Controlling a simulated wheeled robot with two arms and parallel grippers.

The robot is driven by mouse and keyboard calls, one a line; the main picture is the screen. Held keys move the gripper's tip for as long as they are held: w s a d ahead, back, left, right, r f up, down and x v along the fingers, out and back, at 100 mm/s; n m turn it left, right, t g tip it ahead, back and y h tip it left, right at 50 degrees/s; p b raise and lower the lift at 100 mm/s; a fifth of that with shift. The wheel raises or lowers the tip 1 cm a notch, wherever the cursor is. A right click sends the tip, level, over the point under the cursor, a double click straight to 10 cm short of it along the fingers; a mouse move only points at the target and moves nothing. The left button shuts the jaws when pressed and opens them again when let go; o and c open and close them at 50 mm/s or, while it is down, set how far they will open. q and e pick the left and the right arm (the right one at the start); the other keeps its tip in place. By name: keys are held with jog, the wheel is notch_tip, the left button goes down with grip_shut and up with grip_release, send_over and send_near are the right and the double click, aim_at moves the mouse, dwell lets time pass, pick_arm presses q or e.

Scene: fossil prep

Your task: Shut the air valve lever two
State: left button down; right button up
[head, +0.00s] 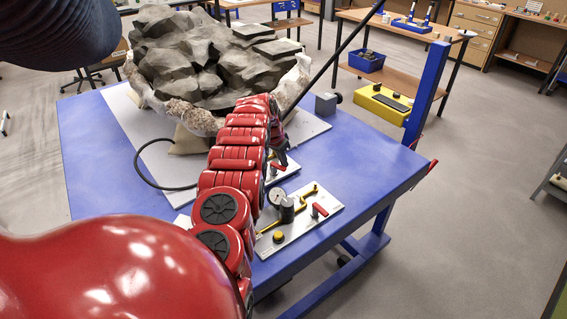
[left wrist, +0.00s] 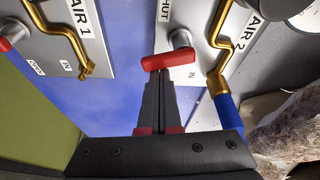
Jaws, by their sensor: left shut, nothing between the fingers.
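The AIR 2 panel (left wrist: 196,82) is the farther of two grey plates on the blue table, beside the fossil block. Its red lever (left wrist: 168,62) stands on a round metal post, by a label ending in "HUT", and its bar lies nearly crosswise in the left wrist view. In the head view this lever (head: 278,167) shows just below my left gripper (head: 282,157). My left gripper's fingers (left wrist: 160,76) are closed and empty, with tips right at the lever's bar. I cannot tell whether they touch it. My right gripper is not in view.
The AIR 1 panel (head: 328,205) lies nearer, with its own red lever (head: 320,210), gauge (head: 277,197) and yellow knob (head: 279,236). The grey fossil block (head: 205,60) stands behind. A black hose (head: 145,176) loops on the left.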

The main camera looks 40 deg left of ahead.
pick_arm(q)
jog(key=shift+d+f+b, duration=0.1)
jog(key=shift+b, duration=0.2)
jog(key=shift+s+f+m, duration=0.1)
jog(key=shift+m, duration=0.2)
jog(key=shift+s+b, duration=0.15)
jog(key=shift+b, duration=0.15)
jog(key=shift+s+d+r+b, duration=0.1)
jog(key=shift+s+r+b, duration=0.1)
jog(key=shift+b, duration=1)
dwell(0.6)
